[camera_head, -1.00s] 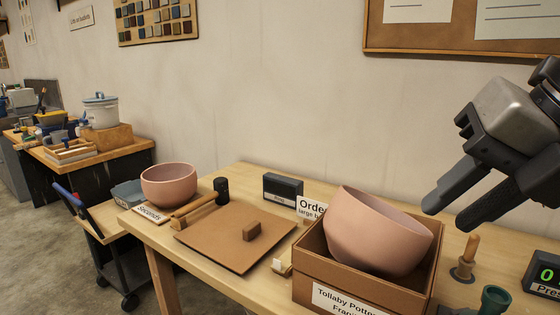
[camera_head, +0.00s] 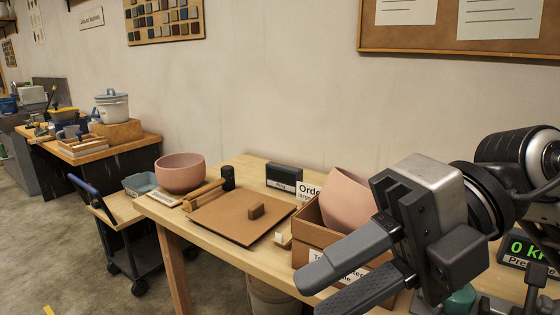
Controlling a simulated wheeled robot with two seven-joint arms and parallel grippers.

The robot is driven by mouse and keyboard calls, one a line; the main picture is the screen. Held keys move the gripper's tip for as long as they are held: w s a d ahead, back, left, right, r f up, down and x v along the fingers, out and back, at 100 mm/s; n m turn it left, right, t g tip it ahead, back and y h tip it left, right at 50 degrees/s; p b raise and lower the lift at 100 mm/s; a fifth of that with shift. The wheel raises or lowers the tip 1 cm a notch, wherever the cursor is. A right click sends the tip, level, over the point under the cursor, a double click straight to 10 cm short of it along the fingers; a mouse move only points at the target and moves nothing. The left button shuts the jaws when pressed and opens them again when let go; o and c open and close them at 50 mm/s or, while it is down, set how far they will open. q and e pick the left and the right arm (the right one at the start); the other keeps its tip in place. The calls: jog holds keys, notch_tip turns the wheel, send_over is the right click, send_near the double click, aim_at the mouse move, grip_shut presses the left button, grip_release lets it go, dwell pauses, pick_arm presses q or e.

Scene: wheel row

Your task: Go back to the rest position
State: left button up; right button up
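My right gripper (camera_head: 318,294) reaches in from the right in the head view. Its two dark fingers point left and are apart, with nothing between them. It hangs in front of the cardboard box (camera_head: 308,228) and hides much of it. A large pink bowl (camera_head: 347,198) sits tilted in that box, its right side hidden by my gripper. My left gripper is not in view.
A brown board (camera_head: 228,222) with a small block lies on the wooden table. A smaller pink bowl (camera_head: 180,174) stands at the table's left end. A dark cart (camera_head: 127,250) stands left of the table. A green-lit display (camera_head: 528,250) is at the right.

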jog(key=w+d+f+m+t+y, duration=0.2)
jog(key=w+m+t+y, duration=0.8)
jog(key=m+t, duration=0.75)
jog(key=w+d+f+m+t+h, duration=0.2)
jog(key=f+m+t+h, duration=0.1)
jog(key=f+m+h, duration=0.35)
jog(key=w+d+f+m+t+h, duration=0.2)
jog(key=f+m+t+h, duration=0.1)
jog(key=f+m+h, duration=0.3)
jog(key=s+d+f+m+g+h, duration=0.1)
jog(key=s+f+m+g+h, duration=0.2)
jog(key=f, duration=1)
jog(key=s+d+f+m+g+h, duration=0.2)
jog(key=s+f+g, duration=0.4)
jog(key=s+f, duration=0.4)
notch_tip(320, 180, down, 3)
jog(key=shift+r+m+h, duration=0.1)
jog(key=shift+m+h, duration=0.6)
jog(key=shift+h, duration=0.15)
jog(key=shift+o, duration=0.4)
jog(key=shift+w, duration=0.15)
